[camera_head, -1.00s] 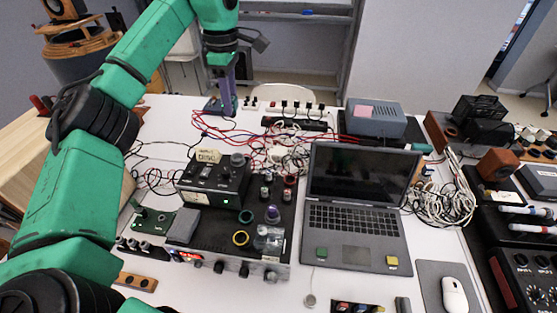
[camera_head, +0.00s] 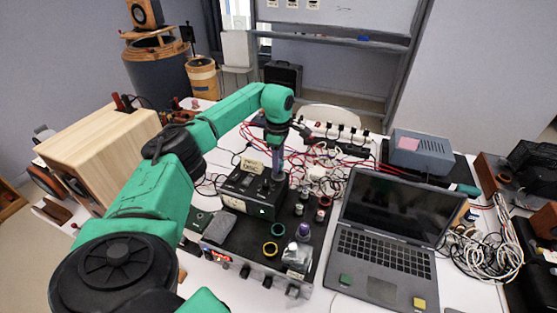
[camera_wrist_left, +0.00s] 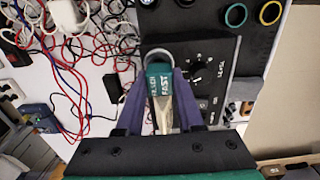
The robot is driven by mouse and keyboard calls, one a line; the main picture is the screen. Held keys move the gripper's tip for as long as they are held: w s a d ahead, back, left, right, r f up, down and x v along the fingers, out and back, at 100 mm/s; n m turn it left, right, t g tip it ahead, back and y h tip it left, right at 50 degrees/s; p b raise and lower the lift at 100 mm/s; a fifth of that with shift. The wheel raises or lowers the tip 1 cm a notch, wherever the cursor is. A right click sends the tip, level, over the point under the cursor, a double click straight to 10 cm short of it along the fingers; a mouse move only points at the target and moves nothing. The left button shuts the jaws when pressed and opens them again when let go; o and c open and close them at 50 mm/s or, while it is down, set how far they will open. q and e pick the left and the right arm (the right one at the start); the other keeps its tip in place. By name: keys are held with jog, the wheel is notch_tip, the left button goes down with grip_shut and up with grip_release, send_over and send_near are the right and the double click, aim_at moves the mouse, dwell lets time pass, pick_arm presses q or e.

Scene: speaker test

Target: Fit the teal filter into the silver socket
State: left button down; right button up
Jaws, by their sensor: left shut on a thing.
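The teal filter (camera_wrist_left: 160,84), with white lettering and a pale strip below it, is clamped between the purple fingers of my left gripper (camera_wrist_left: 158,92). The silver socket (camera_wrist_left: 149,56) is a round ring on the black box, just beyond the filter's far end. The filter covers part of the ring; I cannot tell whether it touches or enters it. In the head view my left gripper (camera_head: 278,170) points down at the right end of the black box (camera_head: 240,190); its fingers hide the socket and filter there.
Green and yellow rings, a purple knob (camera_head: 304,231) and small jars stand on the dark panel in front of the box. A laptop (camera_head: 395,210) is to the right. Loose red and white cables (camera_head: 325,165) lie behind, near a power strip. A wooden cabinet (camera_head: 95,150) stands left.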

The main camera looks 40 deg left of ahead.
pick_arm(q)
jog(key=shift+w+f, duration=0.1)
jog(key=shift+f, duration=0.25)
jog(key=shift+f+b, duration=0.35)
jog(key=c, duration=0.5)
grip_release()
jog(key=shift+c, duration=0.2)
jog(key=shift+r, duration=0.1)
jog(key=shift+r+p, duration=0.3)
jog(key=shift+r, duration=0.1)
jog(key=shift+r+b, duration=0.3)
jog(key=shift+b, duration=0.05)
notch_tip(320, 180, up, 11)
jog(key=b, duration=0.2)
jog(key=shift+r+b, duration=0.15)
jog(key=shift+b, duration=0.2)
